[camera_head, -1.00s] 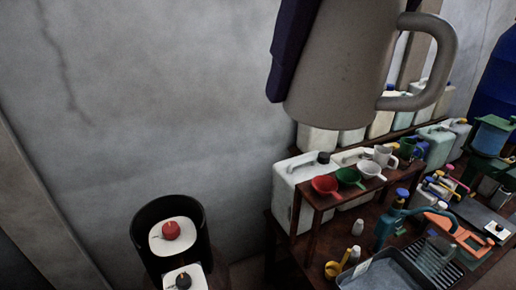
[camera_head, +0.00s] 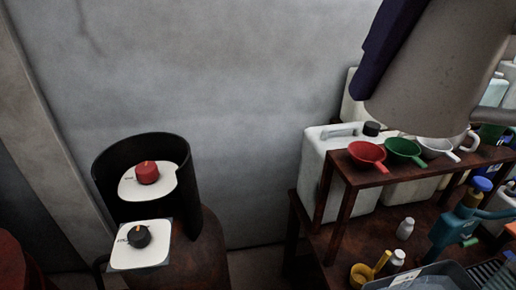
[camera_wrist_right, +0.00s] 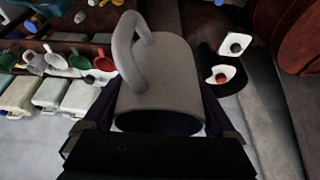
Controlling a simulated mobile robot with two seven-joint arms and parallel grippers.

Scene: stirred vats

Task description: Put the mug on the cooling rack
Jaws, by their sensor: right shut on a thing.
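A grey mug (camera_head: 440,75) is large and close at the top right of the head view, cut off by the frame edge. My right gripper (camera_head: 392,48) is shut on it; one dark blue finger shows against its side. In the right wrist view the mug (camera_wrist_right: 165,85) sits between both fingers, its handle pointing up and its dark opening toward the camera. A dark slatted rack (camera_head: 492,274) shows only in part at the bottom right; I cannot tell if it is the cooling rack. The mug is held in the air, apart from the table. My left gripper is not in view.
A small raised shelf (camera_head: 345,168) holds red (camera_head: 367,155), green (camera_head: 404,150) and white funnels. White jugs (camera_head: 325,150) stand behind it. A grey tray (camera_head: 440,272), a small white bottle (camera_head: 405,228) and a yellow scoop (camera_head: 362,275) are below. Red and black knobs on white plates stand left.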

